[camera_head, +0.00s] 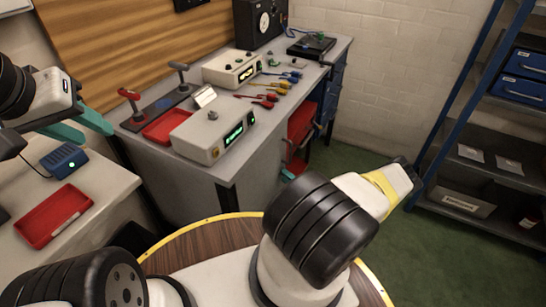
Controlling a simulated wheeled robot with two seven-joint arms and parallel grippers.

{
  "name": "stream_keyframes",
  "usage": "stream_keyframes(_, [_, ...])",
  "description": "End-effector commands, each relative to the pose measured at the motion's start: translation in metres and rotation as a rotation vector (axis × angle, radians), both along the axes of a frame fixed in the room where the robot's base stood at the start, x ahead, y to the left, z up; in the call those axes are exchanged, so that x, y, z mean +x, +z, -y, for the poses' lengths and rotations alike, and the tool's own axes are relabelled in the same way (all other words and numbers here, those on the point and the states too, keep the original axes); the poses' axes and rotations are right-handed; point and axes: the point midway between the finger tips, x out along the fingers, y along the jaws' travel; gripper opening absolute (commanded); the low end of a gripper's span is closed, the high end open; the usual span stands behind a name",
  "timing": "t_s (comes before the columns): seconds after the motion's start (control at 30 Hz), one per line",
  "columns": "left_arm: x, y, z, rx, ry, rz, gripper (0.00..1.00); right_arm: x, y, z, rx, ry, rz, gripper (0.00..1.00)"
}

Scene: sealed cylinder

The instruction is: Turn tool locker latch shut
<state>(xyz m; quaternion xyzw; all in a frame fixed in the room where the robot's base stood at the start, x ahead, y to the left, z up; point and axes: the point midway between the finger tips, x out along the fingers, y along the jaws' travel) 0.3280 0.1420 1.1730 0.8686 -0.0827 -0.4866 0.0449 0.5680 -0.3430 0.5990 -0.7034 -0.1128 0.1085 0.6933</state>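No locker latch can be made out clearly. A red cabinet front (300,122) with handle-like parts sits under the right end of the grey workbench; I cannot tell whether it is the tool locker, and its lower part is partly hidden. My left gripper (96,137) is at the left, its two teal fingers apart with nothing between them, near the bench's left end and above the side table. My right arm reaches from the bottom middle toward the right. A small teal piece shows below the red cabinet, perhaps a right fingertip; the rest of that gripper is hidden.
The workbench (258,148) carries a meter box (213,135), a second instrument (231,68), a red tray (166,126), levers and coloured leads. A side table with another red tray (53,215) stands left. Blue-framed shelving (455,104) stands right. Green floor (440,255) lies open between.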

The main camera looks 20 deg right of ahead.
Motion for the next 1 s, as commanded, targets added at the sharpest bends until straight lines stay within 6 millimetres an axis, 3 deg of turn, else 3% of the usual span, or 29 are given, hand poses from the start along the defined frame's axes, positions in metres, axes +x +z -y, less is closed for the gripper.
stream_keyframes(0.33, [0.000, 0.000, 0.000, 0.000, 0.000, 0.000, 0.36, -0.005, 0.000, 0.002, 0.001, -0.001, 0.001, 0.33])
stream_keyframes(0.7, [0.000, 0.000, 0.000, 0.000, 0.000, 0.000, 0.36, -0.060, 0.000, 0.021, 0.000, -0.002, -0.001, 0.33])
stream_keyframes(1.0, [0.000, 0.000, 0.000, 0.000, 0.000, 0.000, 0.36, -0.074, 0.000, 0.024, 0.001, 0.000, 0.001, 0.33])
